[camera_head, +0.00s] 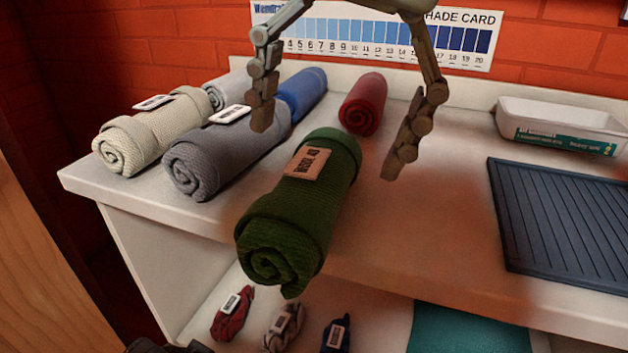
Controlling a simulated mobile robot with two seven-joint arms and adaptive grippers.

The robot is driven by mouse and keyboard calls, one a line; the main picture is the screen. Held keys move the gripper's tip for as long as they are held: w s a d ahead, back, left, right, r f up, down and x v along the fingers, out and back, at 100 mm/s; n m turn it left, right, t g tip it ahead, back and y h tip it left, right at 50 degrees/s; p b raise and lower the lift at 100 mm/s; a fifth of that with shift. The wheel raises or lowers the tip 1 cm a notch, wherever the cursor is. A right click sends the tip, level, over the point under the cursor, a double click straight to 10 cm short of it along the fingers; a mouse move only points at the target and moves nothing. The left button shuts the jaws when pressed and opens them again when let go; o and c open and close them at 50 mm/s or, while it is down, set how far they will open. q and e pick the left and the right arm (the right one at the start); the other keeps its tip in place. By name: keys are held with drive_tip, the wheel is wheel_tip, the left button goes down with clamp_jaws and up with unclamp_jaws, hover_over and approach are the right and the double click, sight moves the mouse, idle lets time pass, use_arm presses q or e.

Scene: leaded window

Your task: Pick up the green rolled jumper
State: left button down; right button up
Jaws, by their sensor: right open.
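The green rolled jumper (288,222) lies on the pale worktop in the head view, with a tan label (308,162) on top. Its spiral near end reaches past the worktop's front edge in the picture. My right gripper (325,152) comes down from the top with its two jointed fingers spread wide. One finger is to the left of the jumper's far end and the other to the right. I see a gap between the right finger and the jumper; whether the left finger touches anything is unclear. My left gripper is not in view.
Cream (152,130), grey (222,155), blue (302,93) and red (362,105) rolls lie behind and to the left. A white tray (560,118) and a dark ribbed mat (560,222) are at right. Small labelled bundles (283,328) sit on the shelf below.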

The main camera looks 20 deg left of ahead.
sight(314, 169)
drive_tip(key=x, duration=0.6)
drive_tip(key=shift+a, duration=0.2)
drive_tip(key=shift+w+r, duration=0.1)
drive_tip(key=c, duration=1.5)
drive_tip(key=shift+o, duration=0.2)
